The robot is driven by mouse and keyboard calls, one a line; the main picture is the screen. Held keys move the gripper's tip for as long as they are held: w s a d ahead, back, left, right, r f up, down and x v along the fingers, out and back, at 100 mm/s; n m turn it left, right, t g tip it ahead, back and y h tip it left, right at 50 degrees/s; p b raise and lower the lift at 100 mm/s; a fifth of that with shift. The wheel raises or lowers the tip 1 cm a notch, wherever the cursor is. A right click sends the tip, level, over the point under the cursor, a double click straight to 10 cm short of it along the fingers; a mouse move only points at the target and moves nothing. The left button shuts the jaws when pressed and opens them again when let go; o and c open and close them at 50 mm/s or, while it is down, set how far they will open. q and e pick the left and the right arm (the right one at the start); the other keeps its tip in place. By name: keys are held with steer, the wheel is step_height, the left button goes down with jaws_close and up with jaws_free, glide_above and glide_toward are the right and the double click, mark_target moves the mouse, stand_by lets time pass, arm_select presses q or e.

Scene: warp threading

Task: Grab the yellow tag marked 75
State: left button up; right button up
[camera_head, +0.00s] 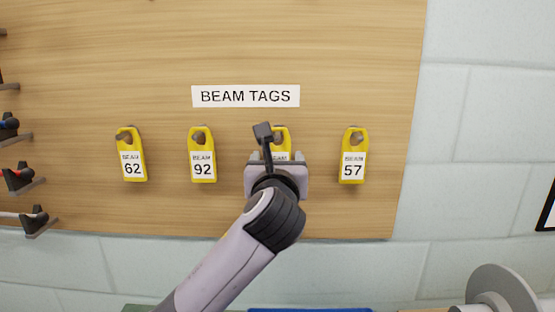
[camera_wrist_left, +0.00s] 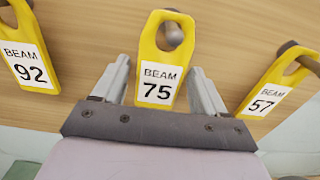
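The yellow tag marked 75 (camera_wrist_left: 160,75) hangs from a peg on the wooden board, in the middle of the left wrist view. In the head view only its upper part (camera_head: 282,138) shows, with the rest hidden behind my left gripper (camera_head: 276,158). In the left wrist view my left gripper (camera_wrist_left: 160,88) is open, with one finger on each side of the tag's lower part. I see a gap between each finger and the tag, and whether the tag lies fully between them in depth is hard to tell. My right gripper is in neither view.
Yellow tags 62 (camera_head: 132,157), 92 (camera_head: 202,157) and 57 (camera_head: 352,158) hang on pegs in the same row. Tags 92 and 57 are close on either side of my gripper. A BEAM TAGS label (camera_head: 246,96) is above. Dark holders (camera_head: 18,178) line the board's left edge.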

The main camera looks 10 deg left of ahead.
arm_select(q)
steer(key=c, duration=0.7)
steer(key=shift+c, duration=0.2)
steer(key=shift+r, duration=0.15)
